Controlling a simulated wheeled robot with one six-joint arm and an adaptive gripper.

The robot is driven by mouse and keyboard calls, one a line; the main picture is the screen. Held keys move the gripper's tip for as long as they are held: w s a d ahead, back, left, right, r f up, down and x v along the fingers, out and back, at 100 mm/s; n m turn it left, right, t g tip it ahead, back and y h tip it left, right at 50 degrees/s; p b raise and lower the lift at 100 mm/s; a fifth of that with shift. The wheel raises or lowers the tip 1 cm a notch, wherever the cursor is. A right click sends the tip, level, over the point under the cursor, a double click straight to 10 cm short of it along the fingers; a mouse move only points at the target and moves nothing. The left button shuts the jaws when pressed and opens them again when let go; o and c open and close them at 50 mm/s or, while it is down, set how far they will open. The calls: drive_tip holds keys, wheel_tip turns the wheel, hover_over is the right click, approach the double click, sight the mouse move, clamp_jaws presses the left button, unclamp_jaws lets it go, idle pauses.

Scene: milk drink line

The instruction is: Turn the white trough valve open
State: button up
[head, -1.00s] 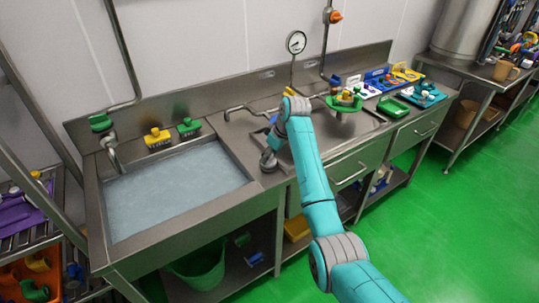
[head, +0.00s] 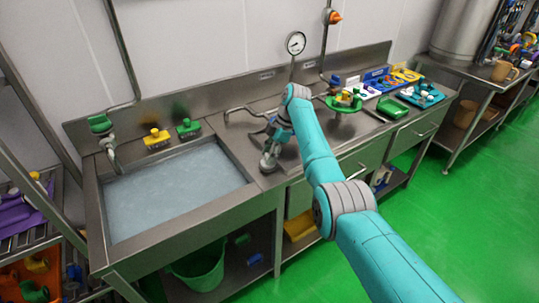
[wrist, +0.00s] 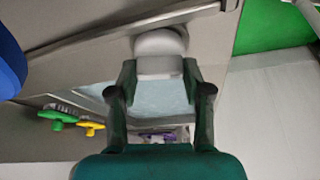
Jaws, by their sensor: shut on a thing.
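My gripper (wrist: 160,70) is dark green in the wrist view, its two fingers closed on either side of a smooth white rounded piece, which looks like the white trough valve (wrist: 160,42). The fingers cover the sides of its lower part. In the head view a pale rounded piece, likely the same valve (head: 268,162), is at the right end of the water-filled trough (head: 92,205), just below the end of my arm. How far the valve is turned cannot be told.
A yellow brush (head: 156,138) and a green brush (head: 188,128) are on the trough's back ledge. A green-handled tap (head: 100,124) is at its left. A bent pipe (head: 245,111) is behind my wrist. A green bucket (head: 203,268) is underneath. Trays (head: 422,95) lie farther right.

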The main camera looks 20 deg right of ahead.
drive_tip(key=shift+n+g, duration=0.3)
drive_tip(key=shift+n, duration=0.4)
drive_tip(key=shift+n+g, duration=0.3)
drive_tip(key=shift+n, duration=0.6)
drive_tip(key=o, duration=1.2)
drive_tip(key=shift+c, duration=0.2)
drive_tip(key=shift+w, duration=0.1)
drive_tip(key=shift+r, duration=0.1)
wheel_tip(320, 180, up, 10)
